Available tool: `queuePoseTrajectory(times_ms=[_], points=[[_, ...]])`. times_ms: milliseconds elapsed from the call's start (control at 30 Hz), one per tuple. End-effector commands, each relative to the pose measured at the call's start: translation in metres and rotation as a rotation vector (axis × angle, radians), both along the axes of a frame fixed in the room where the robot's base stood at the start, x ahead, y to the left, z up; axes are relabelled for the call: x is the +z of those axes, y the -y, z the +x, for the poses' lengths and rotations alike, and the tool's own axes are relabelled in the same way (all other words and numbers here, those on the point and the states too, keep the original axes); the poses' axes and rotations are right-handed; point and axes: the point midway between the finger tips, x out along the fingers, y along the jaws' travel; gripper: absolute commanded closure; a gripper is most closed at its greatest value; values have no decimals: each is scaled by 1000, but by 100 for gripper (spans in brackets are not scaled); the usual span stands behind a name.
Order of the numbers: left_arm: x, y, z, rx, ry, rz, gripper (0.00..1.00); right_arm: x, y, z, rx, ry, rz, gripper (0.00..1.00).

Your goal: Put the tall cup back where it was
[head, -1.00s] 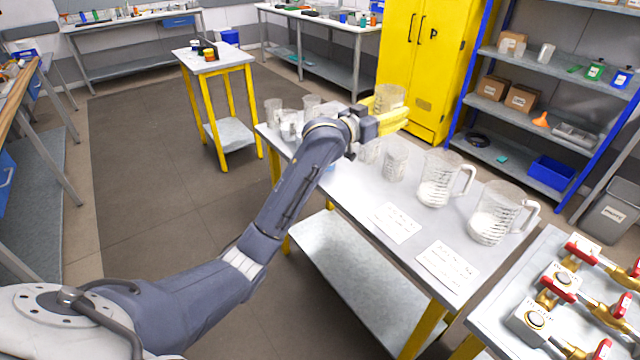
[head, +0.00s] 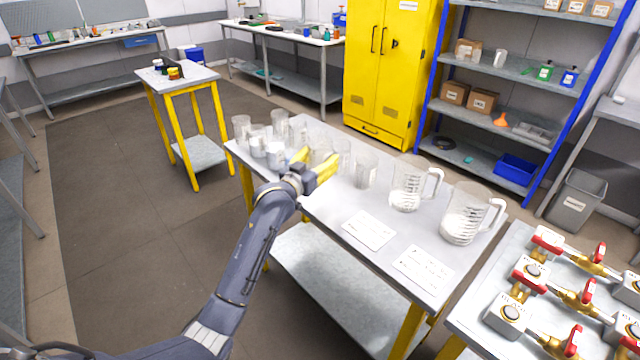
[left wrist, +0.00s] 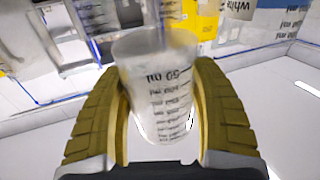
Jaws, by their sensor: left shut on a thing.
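My left gripper (head: 319,158) is shut on a clear graduated cup (left wrist: 158,85), which stands between the yellow fingers in the left wrist view. Its printed ml marks face the camera. In the head view the gripper and cup are low over the middle of the white table (head: 318,206), among other clear cups. The fingers partly hide the cup there, and I cannot tell whether its base touches the table. My right gripper is not in view.
Several clear cups (head: 275,154) stand on the left of the table; another cup (head: 366,169) is just right of the gripper. Two handled jugs (head: 462,222) stand farther right. Two labelled sheets (head: 368,230) lie along the front edge. A valve bench (head: 490,275) is at lower right.

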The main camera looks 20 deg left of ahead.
Motion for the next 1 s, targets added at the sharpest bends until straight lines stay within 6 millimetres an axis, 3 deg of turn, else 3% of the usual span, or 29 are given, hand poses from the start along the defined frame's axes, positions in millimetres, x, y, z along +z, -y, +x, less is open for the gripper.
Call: queuePoseTrajectory(times_ms=[200, 467, 800, 1000], points=[[-35, 0, 0, 0, -1, -1, 80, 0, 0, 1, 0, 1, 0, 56], [-48, 0, 0, 0, 0, 0, 80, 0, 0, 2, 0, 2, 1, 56], [-85, 0, 0, -1, 0, -1, 80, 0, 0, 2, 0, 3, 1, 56], [-90, 0, 0, 0, 1, 0, 80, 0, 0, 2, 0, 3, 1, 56]])
